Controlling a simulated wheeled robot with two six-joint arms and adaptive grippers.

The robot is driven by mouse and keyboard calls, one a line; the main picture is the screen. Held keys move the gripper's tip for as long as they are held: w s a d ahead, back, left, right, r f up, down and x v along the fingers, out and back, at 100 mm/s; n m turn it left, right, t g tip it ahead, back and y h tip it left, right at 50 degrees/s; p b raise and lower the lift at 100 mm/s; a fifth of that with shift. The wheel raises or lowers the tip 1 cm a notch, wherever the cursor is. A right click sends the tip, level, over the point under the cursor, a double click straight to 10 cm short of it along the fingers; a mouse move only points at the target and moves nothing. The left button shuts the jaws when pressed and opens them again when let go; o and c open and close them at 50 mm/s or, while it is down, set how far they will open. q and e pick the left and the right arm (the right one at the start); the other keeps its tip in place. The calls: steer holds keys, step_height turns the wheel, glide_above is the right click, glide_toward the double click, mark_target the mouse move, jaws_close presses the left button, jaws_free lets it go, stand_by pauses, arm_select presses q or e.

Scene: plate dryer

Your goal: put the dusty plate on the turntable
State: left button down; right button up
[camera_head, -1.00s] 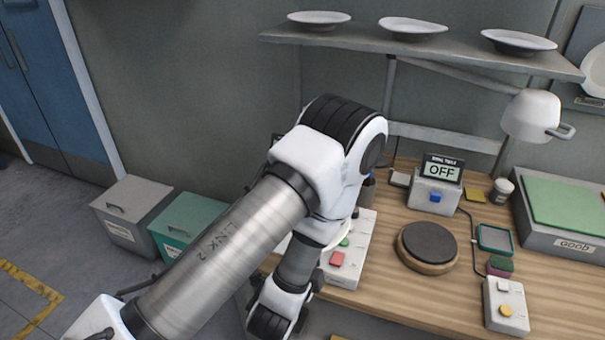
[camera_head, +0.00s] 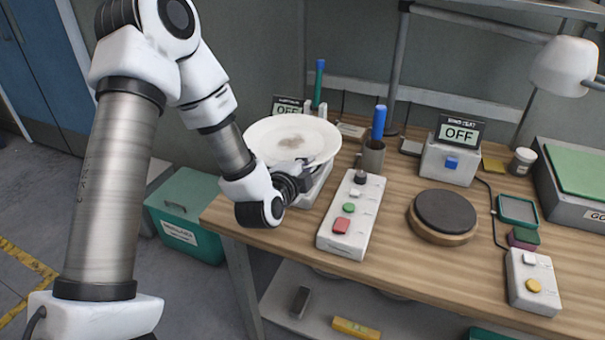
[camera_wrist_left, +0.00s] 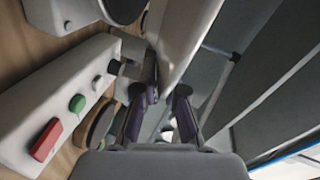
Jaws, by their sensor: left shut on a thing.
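The dusty plate (camera_head: 262,138) is white with a grey-brown smudge in its middle. It is above the left end of the bench, over a white device with an OFF display; whether it touches that device I cannot tell. My left gripper (camera_head: 305,178) is shut on the plate's near right rim. In the left wrist view the plate (camera_wrist_left: 187,35) shows nearly edge-on, with the gripper fingers (camera_wrist_left: 163,98) at it. The turntable (camera_head: 445,210), a dark round pad on a wooden base, stands empty further right. My right gripper is not in view.
A white button box (camera_head: 352,215) and a cup (camera_head: 371,158) holding a blue-handled tool stand between plate and turntable. A second OFF display box (camera_head: 450,160) is behind the turntable. A lamp (camera_head: 562,66) hangs at right; a yellow-button box (camera_head: 532,280) is front right.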

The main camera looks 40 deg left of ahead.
mark_target(292, 144)
arm_select(q)
steer(key=a, duration=0.1)
steer(key=w+a, duration=0.2)
steer(key=shift+w+a+f, duration=0.1)
steer(key=shift+w+f, duration=0.05)
steer(key=shift+f, duration=0.15)
steer(key=f+b, duration=0.3)
steer(key=b, duration=0.1)
steer(key=shift+d+f, duration=0.2)
steer(key=shift+f, duration=0.2)
steer(key=shift+w+a+r, duration=0.1)
steer(key=shift+w+r, duration=0.05)
steer(key=c, duration=1.7)
jaws_free()
steer(key=shift+o, duration=0.8)
